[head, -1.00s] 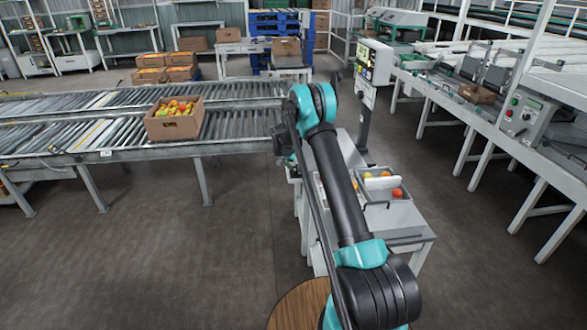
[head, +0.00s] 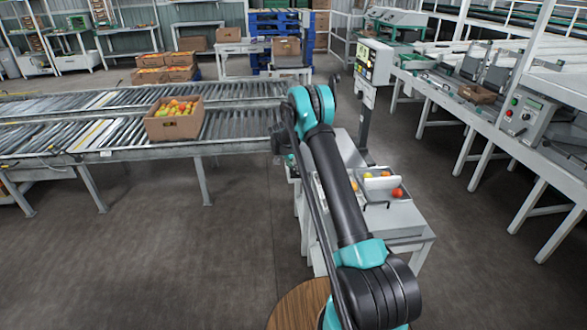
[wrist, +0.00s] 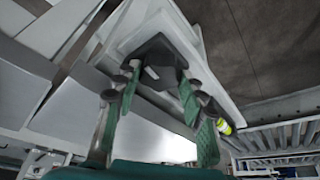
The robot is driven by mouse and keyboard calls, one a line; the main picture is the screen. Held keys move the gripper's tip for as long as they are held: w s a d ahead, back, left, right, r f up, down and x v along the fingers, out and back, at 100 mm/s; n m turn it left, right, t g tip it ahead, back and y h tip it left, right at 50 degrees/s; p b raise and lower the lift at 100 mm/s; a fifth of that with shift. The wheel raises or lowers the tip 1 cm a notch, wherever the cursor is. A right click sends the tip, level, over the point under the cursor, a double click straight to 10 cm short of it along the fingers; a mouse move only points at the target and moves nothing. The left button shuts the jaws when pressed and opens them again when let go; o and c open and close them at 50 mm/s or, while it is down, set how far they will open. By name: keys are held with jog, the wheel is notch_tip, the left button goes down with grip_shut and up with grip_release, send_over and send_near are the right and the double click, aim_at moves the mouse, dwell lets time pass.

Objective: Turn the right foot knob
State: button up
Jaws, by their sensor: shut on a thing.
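In the wrist view, a dark knob (wrist: 157,52) with a small pale mark sits at the edge of a light grey metal body (wrist: 125,30). I take it to be the right foot knob. My gripper (wrist: 156,82) has its two green-padded fingers on either side of the knob and is shut on it. The fingertips partly cover the knob, so how far it is turned cannot be told. In the head view, my gripper is mostly hidden behind my arm, beside the left of the grey bench (head: 412,242), and the knob is not visible.
A grey tray (head: 392,206) with several tomatoes stands on the bench, close to my arm. A display post (head: 364,115) rises behind it. A roller conveyor (head: 60,138) with a cardboard box of tomatoes (head: 175,127) lies to the left. The front-left floor is clear.

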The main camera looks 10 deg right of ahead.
jog(key=m+g, duration=0.1)
jog(key=m, duration=0.2)
jog(key=shift+w+m+h, duration=0.15)
jog(key=shift+m+h, duration=0.25)
jog(key=shift+m+g, duration=0.8)
jog(key=shift+m, duration=0.8)
jog(key=o, duration=0.9)
jog(key=shift+c, duration=0.2)
jog(key=shift+a+r, duration=0.1)
jog(key=shift+r, duration=0.05)
jog(key=v, duration=1.1)
jog(key=shift+a+r, duration=0.2)
jog(key=shift+r, duration=0.15)
jog(key=shift+w, duration=0.1)
